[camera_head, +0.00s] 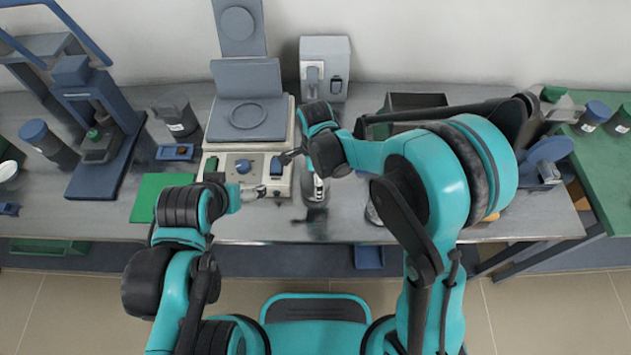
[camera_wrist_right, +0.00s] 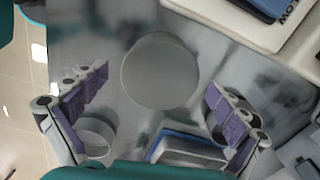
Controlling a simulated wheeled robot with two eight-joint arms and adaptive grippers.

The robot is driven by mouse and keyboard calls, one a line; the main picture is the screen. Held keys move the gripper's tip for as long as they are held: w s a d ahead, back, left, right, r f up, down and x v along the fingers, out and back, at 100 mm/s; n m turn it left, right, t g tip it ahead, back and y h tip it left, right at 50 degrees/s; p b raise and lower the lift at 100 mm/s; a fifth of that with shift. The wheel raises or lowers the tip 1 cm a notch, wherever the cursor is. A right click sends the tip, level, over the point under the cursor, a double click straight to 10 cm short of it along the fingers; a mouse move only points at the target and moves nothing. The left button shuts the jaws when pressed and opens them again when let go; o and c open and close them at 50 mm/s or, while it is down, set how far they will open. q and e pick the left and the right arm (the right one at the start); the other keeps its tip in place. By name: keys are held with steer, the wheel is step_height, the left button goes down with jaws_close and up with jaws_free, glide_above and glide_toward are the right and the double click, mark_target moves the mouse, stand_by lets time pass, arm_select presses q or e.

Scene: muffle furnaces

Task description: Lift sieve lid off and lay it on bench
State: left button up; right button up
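In the right wrist view, a round flat grey disc (camera_wrist_right: 160,72), which looks like the sieve lid, lies beyond and between my right fingertips. My right gripper (camera_wrist_right: 158,95) is open, its two purple-padded fingers wide apart, with nothing between the pads. In the head view, a shiny upright cylinder (camera_head: 316,187), apparently the sieve, stands on the bench just below my right wrist.
The white hotplate (camera_head: 222,166) stands left of the cylinder on the grey bench (camera_head: 270,225). A round container (camera_wrist_right: 95,138) and a blue-rimmed box (camera_wrist_right: 190,148) are close to my right fingers. A green mat (camera_head: 152,195) lies further left.

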steer(key=c, duration=1)
steer(key=shift+o, duration=0.2)
